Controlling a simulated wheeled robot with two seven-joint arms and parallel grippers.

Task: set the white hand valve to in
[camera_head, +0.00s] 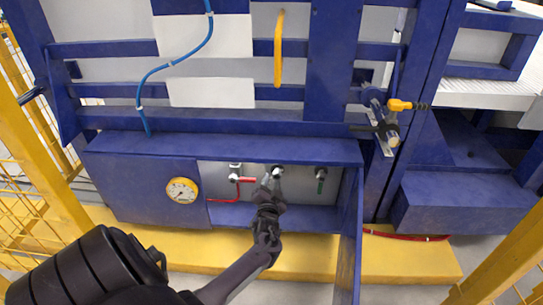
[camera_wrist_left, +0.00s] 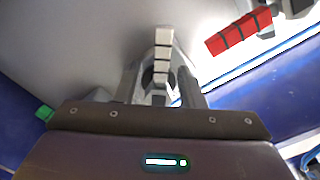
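The white hand valve (camera_head: 277,171) is the middle of three valves inside the open recess of the blue cabinet. My left gripper (camera_head: 270,187) reaches into the recess from below and covers part of it in the head view. In the left wrist view, the white segmented handle (camera_wrist_left: 162,52) stands between the two fingers of my left gripper (camera_wrist_left: 160,82). The fingers look apart, one on each side of the handle, with no clear contact. The handle's lower end is partly hidden. My right gripper is not in view.
A red-handled valve (camera_head: 246,180) is left of the white one and a green-handled valve (camera_head: 320,186) is right of it. A round gauge (camera_head: 182,190) is on the cabinet front. An open blue door (camera_head: 348,240) stands right of the recess. A yellow ledge (camera_head: 410,260) runs below.

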